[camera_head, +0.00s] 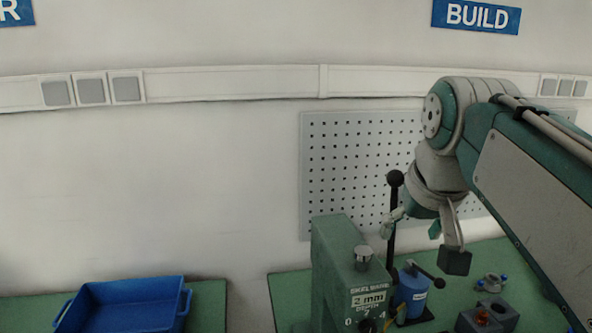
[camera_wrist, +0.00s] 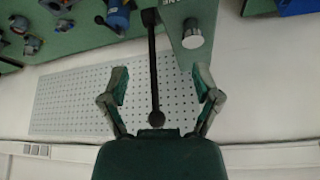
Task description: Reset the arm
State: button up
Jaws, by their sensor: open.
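My arm reaches in from the right in the head view. My gripper (camera_head: 411,230) hangs beside the black ball-topped lever (camera_head: 393,215) of the green machine (camera_head: 340,265). Its two fingers are spread apart and hold nothing. In the wrist view my gripper (camera_wrist: 161,80) has one finger on each side of the lever (camera_wrist: 154,65). The black ball (camera_wrist: 157,117) lies close to the palm in that picture. I see a gap between the lever and each finger there. How deep the lever lies between the fingers I cannot tell.
A blue cylindrical device (camera_head: 411,292) with a dark handle stands right of the machine. Small parts, some with blue ends (camera_head: 491,283), and a dark block (camera_head: 497,313) lie on the green bench. A pegboard (camera_head: 318,190) hangs behind. A blue bin (camera_head: 130,283) sits on the left bench.

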jog(key=s+f, duration=0.6)
jog(key=f, duration=0.4)
jog(key=s+f, duration=0.6)
jog(key=f, duration=0.4)
jog(key=shift+a+f, duration=0.15)
jog(key=shift+a, duration=0.15)
